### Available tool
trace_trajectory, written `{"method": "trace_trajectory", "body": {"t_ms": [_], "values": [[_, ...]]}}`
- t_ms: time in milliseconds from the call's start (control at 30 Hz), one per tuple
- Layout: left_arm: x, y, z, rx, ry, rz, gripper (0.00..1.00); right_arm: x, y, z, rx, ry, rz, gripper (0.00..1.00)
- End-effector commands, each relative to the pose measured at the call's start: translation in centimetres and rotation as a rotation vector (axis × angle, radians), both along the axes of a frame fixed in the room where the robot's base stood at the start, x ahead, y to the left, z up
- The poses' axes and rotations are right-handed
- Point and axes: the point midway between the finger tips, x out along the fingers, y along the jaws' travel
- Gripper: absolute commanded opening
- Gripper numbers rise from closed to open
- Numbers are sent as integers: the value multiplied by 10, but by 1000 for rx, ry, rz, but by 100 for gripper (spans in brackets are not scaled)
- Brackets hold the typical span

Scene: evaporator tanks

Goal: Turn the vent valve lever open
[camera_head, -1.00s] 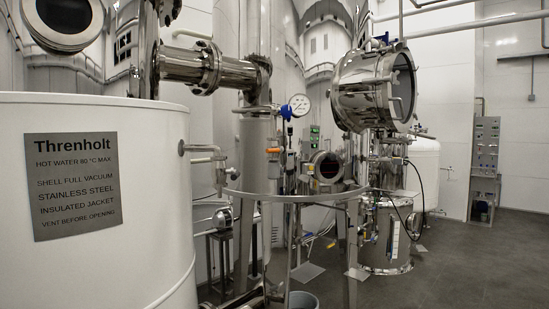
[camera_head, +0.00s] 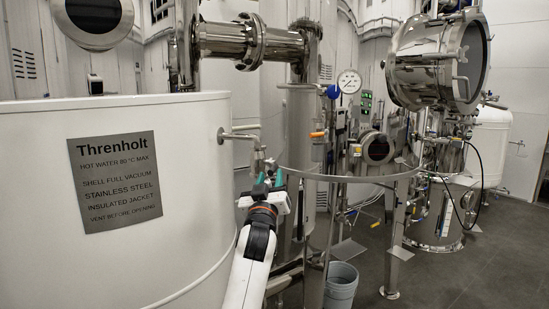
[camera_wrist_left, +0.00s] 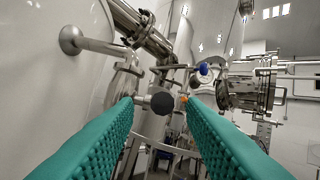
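My left gripper (camera_head: 270,178) is in front of the steel pipe on the white tank, its two teal fingertips pointing up and away and held apart. In the left wrist view the gripper (camera_wrist_left: 160,112) is open, with a dark round knob (camera_wrist_left: 162,103) in line with the gap. I cannot tell whether the knob is between the fingers or beyond them. A steel pipe fitting (camera_head: 260,155) rises just past the fingertips. An orange lever handle (camera_head: 318,134) is farther back on a vertical pipe; it also shows in the left wrist view (camera_wrist_left: 184,99). Which handle is the vent valve lever is not marked.
The white Threnholt tank (camera_head: 60,200) fills the left side, its steel pipe (camera_head: 238,136) sticking out to the right. A round steel frame (camera_head: 350,178) and a grey bucket (camera_head: 341,285) stand right of my arm. Open floor (camera_head: 480,270) lies at the right.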

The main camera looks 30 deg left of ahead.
Motion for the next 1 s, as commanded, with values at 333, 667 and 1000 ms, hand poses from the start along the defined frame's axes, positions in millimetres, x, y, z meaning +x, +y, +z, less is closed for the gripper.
{"method": "trace_trajectory", "body": {"t_ms": [333, 667, 1000], "values": [[42, 19, 20, 0, 1, 0, 37, 0, 0, 30, 0, 0, 0, 35], [46, 22, 20, 0, 1, -1, 37, 1, 1, 31, 1, -1, -1, 35], [46, 21, 20, 0, 1, -1, 0, 1, 1, 31, 2, -2, -2, 35]]}}
